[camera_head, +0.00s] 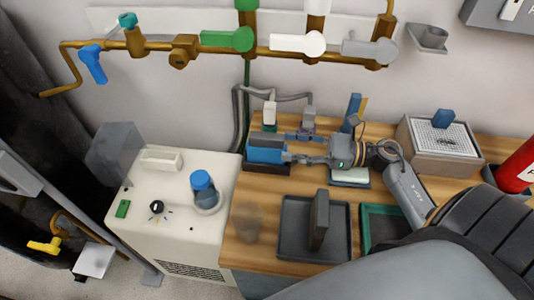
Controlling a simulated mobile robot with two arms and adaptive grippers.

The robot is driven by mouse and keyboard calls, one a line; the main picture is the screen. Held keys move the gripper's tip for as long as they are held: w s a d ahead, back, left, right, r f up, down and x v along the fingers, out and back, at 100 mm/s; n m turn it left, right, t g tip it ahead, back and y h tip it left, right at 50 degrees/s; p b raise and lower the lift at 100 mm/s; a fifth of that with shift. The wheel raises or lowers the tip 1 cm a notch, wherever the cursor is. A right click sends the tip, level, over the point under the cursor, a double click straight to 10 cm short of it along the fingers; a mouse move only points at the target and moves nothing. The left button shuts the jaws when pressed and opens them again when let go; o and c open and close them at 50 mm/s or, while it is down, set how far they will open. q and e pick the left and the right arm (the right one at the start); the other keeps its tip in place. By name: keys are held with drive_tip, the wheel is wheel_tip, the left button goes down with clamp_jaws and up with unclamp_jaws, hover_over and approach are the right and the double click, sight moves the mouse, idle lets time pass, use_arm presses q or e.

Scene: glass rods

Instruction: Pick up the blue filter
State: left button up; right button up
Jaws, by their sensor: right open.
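A blue block with a dark grey top (265,154), which looks like the blue filter, sits in a small dark tray at the back left of the wooden bench. My right gripper (291,149) reaches in from the right, low over the bench. It is open, with its fingers pointing left at the block's right end. I cannot tell whether the fingertips touch the block. My left gripper is not in view.
A blue-capped vessel (203,188) stands on the white machine (140,205) to the left. A dark tray (290,236) with an upright grey slab (319,220) and a green-rimmed tray (369,232) are in front. A grey box (425,157) is at the back right.

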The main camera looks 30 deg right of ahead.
sight(267, 144)
drive_tip(key=x, duration=0.2)
drive_tip(key=p+x, duration=0.2)
drive_tip(key=x, duration=0.1)
drive_tip(key=shift+w+a+r, duration=0.2)
drive_tip(key=shift+a+r, duration=0.05)
drive_tip(key=shift+w+a+f, duration=0.15)
drive_tip(key=shift+w+a, duration=0.15)
drive_tip(key=shift+a, duration=0.15)
clamp_jaws()
